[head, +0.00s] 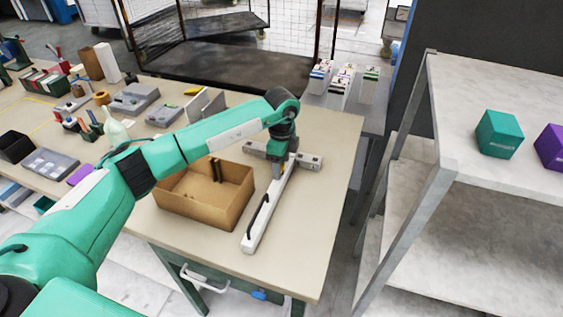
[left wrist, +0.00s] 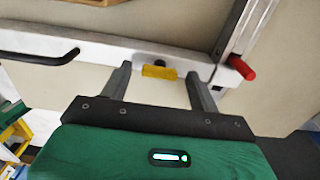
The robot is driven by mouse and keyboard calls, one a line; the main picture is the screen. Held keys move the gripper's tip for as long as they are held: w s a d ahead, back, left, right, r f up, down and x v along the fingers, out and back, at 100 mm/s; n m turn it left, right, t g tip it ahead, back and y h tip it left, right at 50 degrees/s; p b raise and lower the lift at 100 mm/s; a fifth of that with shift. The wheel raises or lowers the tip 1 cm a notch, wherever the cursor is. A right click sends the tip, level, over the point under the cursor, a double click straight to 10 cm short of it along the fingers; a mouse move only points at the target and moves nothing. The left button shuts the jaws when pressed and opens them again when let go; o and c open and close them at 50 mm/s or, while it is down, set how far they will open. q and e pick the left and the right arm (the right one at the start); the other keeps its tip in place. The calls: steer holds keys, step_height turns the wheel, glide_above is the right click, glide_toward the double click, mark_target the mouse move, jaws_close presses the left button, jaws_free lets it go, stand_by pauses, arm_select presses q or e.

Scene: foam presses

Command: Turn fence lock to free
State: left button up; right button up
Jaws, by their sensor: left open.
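A pale metal T-shaped fence (head: 262,212) lies on the workbench, with a black handle on its long bar. Its crosspiece (head: 304,161) is partly covered by my left gripper (head: 277,158). In the left wrist view, a small yellow tab (left wrist: 159,72) with a dark pivot above it sits on the fence, and a red knob (left wrist: 242,69) sticks out to its right. I cannot tell for sure which of them is the lock. In that view my left gripper (left wrist: 158,71) is open, its fingertips on either side of the yellow tab. Contact is not clear. My right gripper is not in view.
An open cardboard box (head: 175,204) stands left of the fence on the workbench (head: 310,230). Trays and small tools fill the bench farther left. A shelf rack (head: 500,80) with teal and purple boxes stands at right. The bench right of the fence is clear.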

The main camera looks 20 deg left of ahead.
mark_target(282, 166)
arm_select(q)
step_height(282, 166, up, 14)
steer(key=b, duration=0.3)
steer(key=shift+f, duration=0.1)
stand_by(0.4)
